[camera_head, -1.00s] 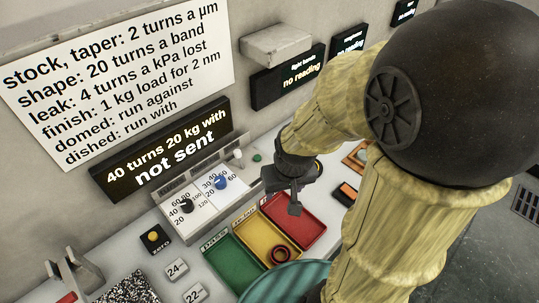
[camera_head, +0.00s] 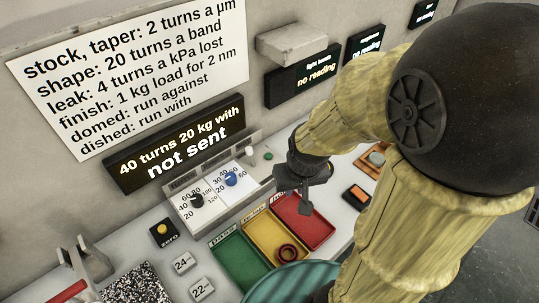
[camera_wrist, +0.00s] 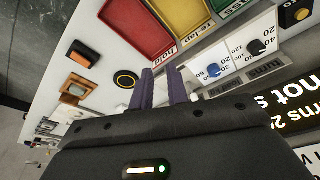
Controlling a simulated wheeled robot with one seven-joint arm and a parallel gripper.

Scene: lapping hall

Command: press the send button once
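No label reading "send" is legible, so I cannot tell which control is the send button. A black round button with a yellow ring (camera_wrist: 125,79) lies on the bench beside the fingers in the wrist view; in the head view my arm hides it. A small green button (camera_head: 268,155) sits right of the dial panel. My gripper (camera_wrist: 162,87) is above the bench with its two fingers a little apart and nothing clearly between them. In the head view my gripper (camera_head: 306,205) hangs just behind the red tray. The display (camera_head: 177,148) reads "40 turns 20 kg with not sent".
The dial panel (camera_head: 206,208) has a black and a blue knob.

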